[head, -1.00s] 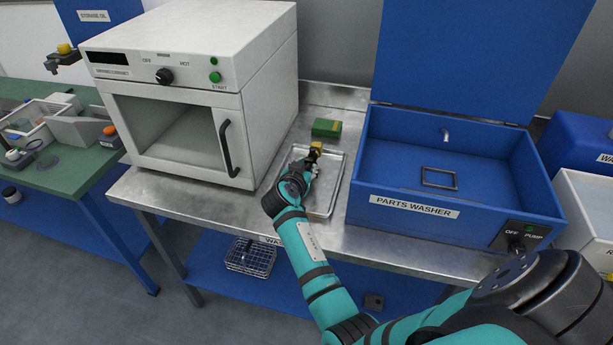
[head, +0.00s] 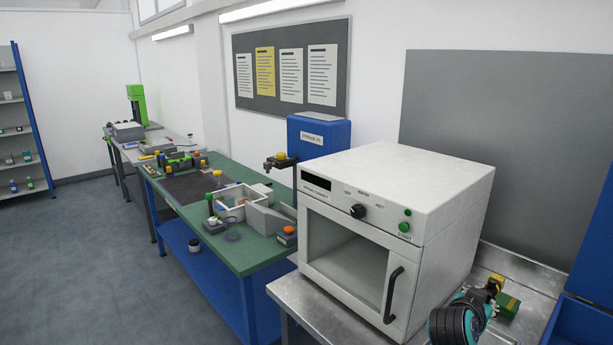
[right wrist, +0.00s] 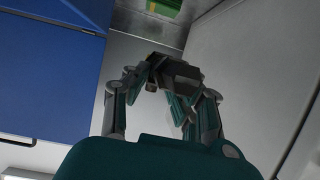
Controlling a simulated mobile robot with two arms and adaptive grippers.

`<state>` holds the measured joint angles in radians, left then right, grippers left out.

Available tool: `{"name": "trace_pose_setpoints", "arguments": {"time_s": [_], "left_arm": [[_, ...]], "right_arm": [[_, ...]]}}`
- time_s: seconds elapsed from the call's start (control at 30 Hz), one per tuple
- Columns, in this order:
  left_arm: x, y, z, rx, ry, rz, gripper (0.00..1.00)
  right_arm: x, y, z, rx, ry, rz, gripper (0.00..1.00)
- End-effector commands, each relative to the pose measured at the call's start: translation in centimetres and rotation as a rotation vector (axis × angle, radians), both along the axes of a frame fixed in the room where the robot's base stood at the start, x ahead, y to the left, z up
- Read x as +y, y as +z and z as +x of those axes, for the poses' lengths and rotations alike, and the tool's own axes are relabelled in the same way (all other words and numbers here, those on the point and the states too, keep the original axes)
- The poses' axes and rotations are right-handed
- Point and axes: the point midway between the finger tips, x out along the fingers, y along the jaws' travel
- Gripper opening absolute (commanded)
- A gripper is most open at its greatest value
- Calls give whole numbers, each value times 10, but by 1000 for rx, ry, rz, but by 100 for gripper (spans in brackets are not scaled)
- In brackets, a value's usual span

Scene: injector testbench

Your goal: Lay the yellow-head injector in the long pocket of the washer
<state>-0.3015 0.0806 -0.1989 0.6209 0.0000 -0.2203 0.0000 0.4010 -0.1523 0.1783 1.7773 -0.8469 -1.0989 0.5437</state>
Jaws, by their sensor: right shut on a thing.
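The yellow-head injector (head: 497,279) shows its yellow head at the tip of my right gripper (head: 488,292), low at the right of the head view. In the right wrist view, my right gripper (right wrist: 168,84) is shut on a dark body (right wrist: 180,72); its yellow head is not clear there. The parts washer is cut off at the right edge of the head view (head: 585,325); only some blue shows, and blue panels fill the left of the wrist view (right wrist: 45,75). Its long pocket is out of view. My left gripper is not in view.
A green box (head: 508,305) lies on the steel bench (head: 535,290) by my right gripper. The white oven (head: 400,205) stands close on the left, its handle facing front.

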Motion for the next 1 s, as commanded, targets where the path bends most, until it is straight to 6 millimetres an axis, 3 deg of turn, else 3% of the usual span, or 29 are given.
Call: {"name": "trace_pose_setpoints", "arguments": {"time_s": [0.03, 0.17, 0.27, 0.5, 0.6, 0.8, 1.0], "left_arm": [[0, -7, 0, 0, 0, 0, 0], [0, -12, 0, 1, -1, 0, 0], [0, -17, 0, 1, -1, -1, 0], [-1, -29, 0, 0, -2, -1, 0], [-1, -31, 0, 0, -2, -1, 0], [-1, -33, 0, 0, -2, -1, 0], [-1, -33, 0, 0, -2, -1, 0]], "right_arm": [[3, -9, -9, 7, 26, -4, 0], [22, -12, -26, 6, 129, -5, 0], [47, -16, -45, 8, 245, -6, 0], [138, -28, -109, 11, 605, -3, 0], [165, -30, -132, 11, 710, -2, 0], [190, -30, -154, 6, 811, -2, 0], [192, -29, -155, 5, 817, -2, 0]]}}
